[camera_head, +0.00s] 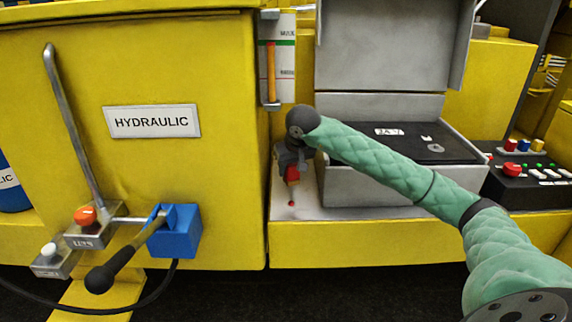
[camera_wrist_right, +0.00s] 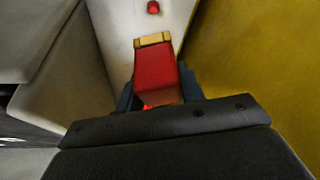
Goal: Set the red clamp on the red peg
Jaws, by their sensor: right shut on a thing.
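My right gripper (camera_head: 291,166) is shut on the red clamp (camera_head: 292,174) and points down over the white ledge. In the right wrist view the red clamp (camera_wrist_right: 157,75) sits between the dark fingers of the right gripper (camera_wrist_right: 160,90), with a tan edge at its far end. A small red peg (camera_head: 292,203) stands on the white ledge just below the clamp in the head view. In the right wrist view the red peg (camera_wrist_right: 153,7) lies beyond the clamp, apart from it. The clamp's underside is hidden. My left gripper does not show.
A grey open box (camera_head: 355,185) stands to the right of the ledge, its lid raised. The yellow hydraulic cabinet (camera_head: 230,200) rises on the left. A gauge (camera_head: 278,60) hangs behind my gripper. A control panel (camera_head: 525,188) with coloured buttons lies at the far right.

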